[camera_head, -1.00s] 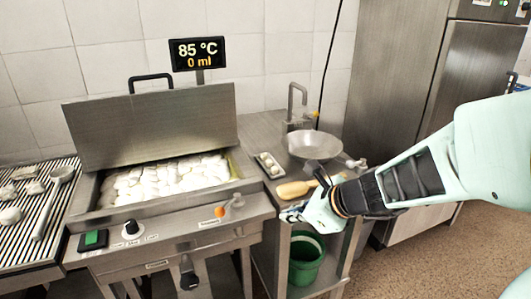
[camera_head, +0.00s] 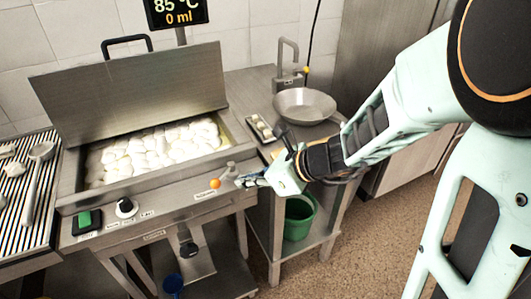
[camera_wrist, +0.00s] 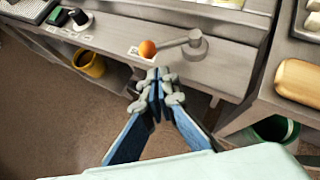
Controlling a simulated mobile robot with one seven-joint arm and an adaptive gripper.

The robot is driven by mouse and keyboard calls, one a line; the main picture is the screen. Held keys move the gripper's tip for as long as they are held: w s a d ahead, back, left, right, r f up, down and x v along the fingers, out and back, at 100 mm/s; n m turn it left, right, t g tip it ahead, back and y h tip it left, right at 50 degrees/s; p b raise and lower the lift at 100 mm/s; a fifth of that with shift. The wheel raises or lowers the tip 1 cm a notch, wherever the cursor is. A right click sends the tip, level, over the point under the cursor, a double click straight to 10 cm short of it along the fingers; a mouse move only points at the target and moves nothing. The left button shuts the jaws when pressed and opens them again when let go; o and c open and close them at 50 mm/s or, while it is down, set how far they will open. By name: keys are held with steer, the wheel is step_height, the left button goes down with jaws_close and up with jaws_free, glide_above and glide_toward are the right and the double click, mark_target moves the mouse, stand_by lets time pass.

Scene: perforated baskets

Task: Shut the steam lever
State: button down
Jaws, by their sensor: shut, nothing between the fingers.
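The lever (camera_head: 224,174) is a short metal arm with an orange ball knob (camera_head: 215,184), on the right end of the machine's front ledge. In the wrist view the lever arm (camera_wrist: 173,43) runs left from a round metal pivot to the orange knob (camera_wrist: 147,49), with a small label beside the knob. My gripper (camera_head: 243,182) is shut and empty, just right of the lever in the head view. In the wrist view the closed fingertips (camera_wrist: 158,76) lie below the knob in the picture, apart from it. The label's text is too small to read.
The open vat (camera_head: 77,199) holds many white lumps under a raised lid (camera_head: 133,92). A black dial (camera_head: 126,207) and green switch (camera_head: 88,219) sit left on the ledge. A sink basin (camera_head: 304,105) and green bucket (camera_head: 299,217) are right. A display reads 85 °C, 0 ml.

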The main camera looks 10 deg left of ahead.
mark_target(223, 175)
steer(key=a, duration=0.1)
steer(key=w+a+f, duration=0.1)
steer(key=a, duration=0.1)
steer(key=w+a, duration=0.1)
steer(key=shift+a+f, duration=0.25)
steer(key=shift+a, duration=0.05)
